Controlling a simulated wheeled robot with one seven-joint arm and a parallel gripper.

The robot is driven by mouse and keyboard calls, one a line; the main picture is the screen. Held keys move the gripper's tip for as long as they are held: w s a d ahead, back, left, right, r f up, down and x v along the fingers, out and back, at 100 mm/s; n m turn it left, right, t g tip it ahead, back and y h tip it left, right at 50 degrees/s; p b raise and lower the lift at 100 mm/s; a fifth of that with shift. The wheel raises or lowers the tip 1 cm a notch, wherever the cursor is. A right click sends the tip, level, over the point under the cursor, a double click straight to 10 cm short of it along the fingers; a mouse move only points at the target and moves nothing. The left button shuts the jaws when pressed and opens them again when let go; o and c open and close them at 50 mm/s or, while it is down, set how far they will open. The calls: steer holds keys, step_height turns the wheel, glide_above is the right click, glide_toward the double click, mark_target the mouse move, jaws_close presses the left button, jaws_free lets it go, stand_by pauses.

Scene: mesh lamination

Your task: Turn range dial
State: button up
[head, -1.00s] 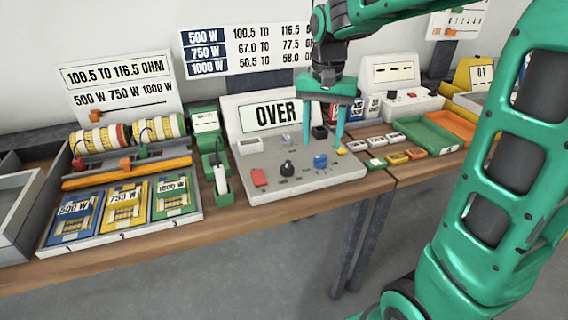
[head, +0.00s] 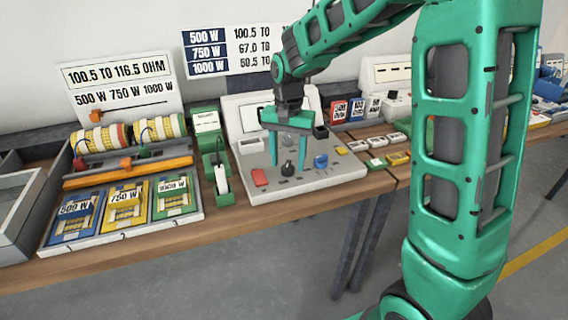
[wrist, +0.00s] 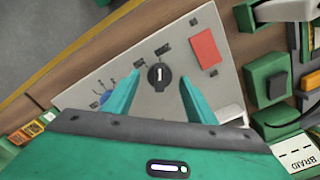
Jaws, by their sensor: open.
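The range dial, a black knob (head: 287,168), sits on the sloping grey panel of the meter (head: 330,181). In the wrist view the black dial (wrist: 158,75) has a white mark on it, with small dark labels around it. My gripper (head: 288,160) is open above the panel, pointing down. In the wrist view my gripper (wrist: 158,85) has one green finger on each side of the dial; I cannot tell whether either touches it. The meter's display is mostly hidden behind my gripper in the head view.
A blue knob (head: 321,161) and a red button (head: 259,177) flank the dial on the panel. A green holder (head: 222,190) stands just left of the meter. Small trays and parts lie to the right. Coloured cards (head: 124,206) lie on the left.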

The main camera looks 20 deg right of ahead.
steer(key=shift+f, duration=0.7)
steer(key=c, duration=1)
steer(key=shift+a, duration=0.35)
steer(key=shift+c, duration=0.2)
steer(key=shift+d, duration=0.2)
steer(key=shift+n, duration=0.5)
steer(key=n, duration=0.4)
steer(key=shift+r+n, duration=0.1)
steer(key=shift+n, duration=0.3)
steer(key=n, duration=0.6)
steer(key=shift+w+d, duration=0.1)
steer(key=shift+n, duration=0.3)
